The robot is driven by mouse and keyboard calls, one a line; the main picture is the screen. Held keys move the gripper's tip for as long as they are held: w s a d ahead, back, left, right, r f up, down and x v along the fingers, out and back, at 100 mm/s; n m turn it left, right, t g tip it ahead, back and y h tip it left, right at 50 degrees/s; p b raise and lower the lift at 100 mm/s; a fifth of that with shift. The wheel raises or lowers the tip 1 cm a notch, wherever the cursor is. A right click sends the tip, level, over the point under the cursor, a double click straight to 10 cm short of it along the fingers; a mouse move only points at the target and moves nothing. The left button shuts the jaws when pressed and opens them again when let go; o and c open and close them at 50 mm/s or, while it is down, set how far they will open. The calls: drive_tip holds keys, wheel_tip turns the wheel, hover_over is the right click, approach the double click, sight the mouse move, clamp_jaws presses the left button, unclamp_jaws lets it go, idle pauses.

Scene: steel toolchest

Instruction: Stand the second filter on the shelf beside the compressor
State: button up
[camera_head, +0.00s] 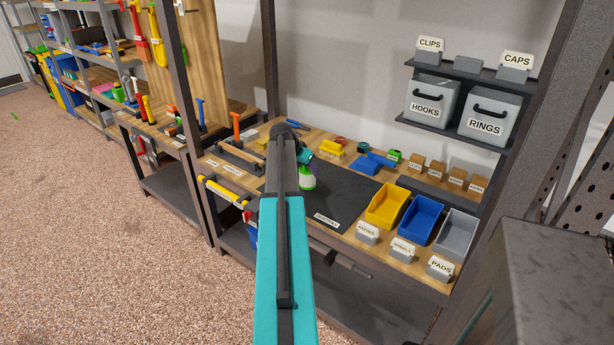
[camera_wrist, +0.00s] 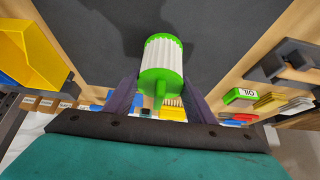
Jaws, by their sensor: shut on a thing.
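A filter (camera_head: 307,179), a white ribbed cylinder with green ends, is at my gripper over the dark mat on the workbench. In the wrist view the filter (camera_wrist: 163,58) sits between the two dark fingers of my gripper (camera_wrist: 161,92), which is shut on it. Its green end with a short stub faces the wrist camera. I cannot tell whether its far end touches the mat. My arm hides part of the bench in the head view. I cannot pick out a compressor or another filter in either view.
Yellow (camera_head: 386,206), blue (camera_head: 420,219) and grey (camera_head: 457,235) bins stand on the bench at the right of the mat (camera_head: 345,200). Grey bins labelled HOOKS (camera_head: 431,101) and RINGS (camera_head: 489,115) stand on a wall shelf. Dark posts frame the bench. The mat has bare room.

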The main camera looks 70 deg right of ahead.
sight(307, 175)
drive_tip(key=shift+f+p, duration=0.35)
drive_tip(key=shift+f, duration=1.25)
drive_tip(key=shift+f, duration=0.2)
drive_tip(key=o, duration=1.2)
drive_tip(key=shift+r, duration=0.15)
drive_tip(key=shift+r, duration=0.1)
drive_tip(key=b+v, duration=0.2)
drive_tip(key=v, duration=1)
